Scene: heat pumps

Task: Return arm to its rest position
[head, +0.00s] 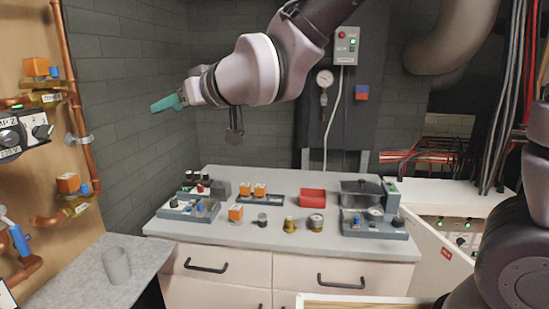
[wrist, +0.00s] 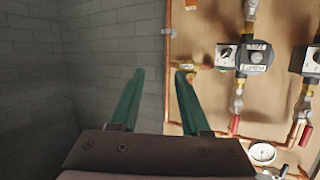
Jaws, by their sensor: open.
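My gripper (head: 167,102) is raised in the head view, above and behind the left end of the grey workbench and pointing left. In the wrist view, its two green fingers (wrist: 158,85) stand apart with nothing between them. It is open and empty, and touches nothing that I can see. Beyond the fingers, the wrist view shows the grey brick wall (wrist: 100,75) and the wooden pump board (wrist: 205,25). My arm reaches in from the top right of the head view.
The workbench (head: 250,178) carries small parts, a red box (head: 312,197) and control units. Copper pipes (head: 72,80) and valves line the left board. Cables hang at right.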

